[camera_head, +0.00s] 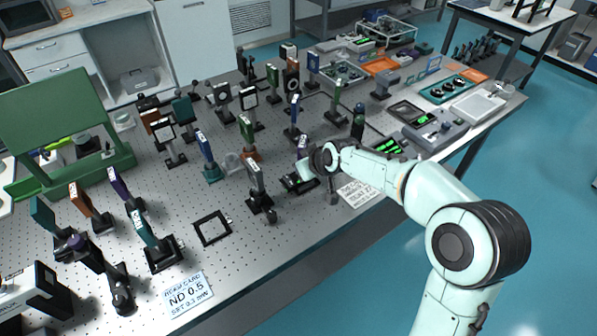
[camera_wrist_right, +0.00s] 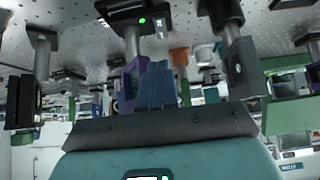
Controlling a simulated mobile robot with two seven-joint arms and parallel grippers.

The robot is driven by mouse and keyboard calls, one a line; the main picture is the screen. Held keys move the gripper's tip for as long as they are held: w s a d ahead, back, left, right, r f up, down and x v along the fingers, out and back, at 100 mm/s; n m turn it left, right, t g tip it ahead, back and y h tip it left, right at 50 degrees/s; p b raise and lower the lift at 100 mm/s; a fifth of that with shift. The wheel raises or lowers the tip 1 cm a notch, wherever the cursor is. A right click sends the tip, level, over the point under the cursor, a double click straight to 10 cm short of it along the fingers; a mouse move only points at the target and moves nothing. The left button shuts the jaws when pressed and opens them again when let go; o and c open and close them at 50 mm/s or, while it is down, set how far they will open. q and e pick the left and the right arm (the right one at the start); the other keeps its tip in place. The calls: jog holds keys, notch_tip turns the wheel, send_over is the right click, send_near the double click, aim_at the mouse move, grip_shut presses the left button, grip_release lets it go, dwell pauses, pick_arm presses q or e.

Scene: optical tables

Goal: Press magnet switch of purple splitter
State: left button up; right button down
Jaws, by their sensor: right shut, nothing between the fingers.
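The purple splitter (camera_head: 302,146) stands on the optical table at centre, partly hidden behind my right wrist. In the right wrist view, which looks inverted, its purple frame (camera_wrist_right: 132,82) is just left of my fingers. Its post leads to a black base (camera_wrist_right: 128,8) with a lit green light (camera_wrist_right: 142,21), likely at the magnet switch. My right gripper (camera_wrist_right: 157,76) is shut and empty, its blue fingers close beside the splitter. I cannot tell whether they touch anything. In the head view the right gripper (camera_head: 306,171) is near the base, mostly hidden by the wrist. My left gripper is not in view.
A grey-plate mount (camera_head: 256,180) stands left of my right gripper, and a blue mount (camera_head: 293,118) behind it. A printed card (camera_head: 360,192) lies to the right. Bare table shows along the front edge.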

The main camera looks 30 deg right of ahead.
jog(key=s+r, duration=0.3)
jog(key=s, duration=0.2)
jog(key=shift+s+d+r+b, duration=0.2)
jog(key=shift+s+r+b, duration=0.15)
jog(key=shift+r, duration=0.05)
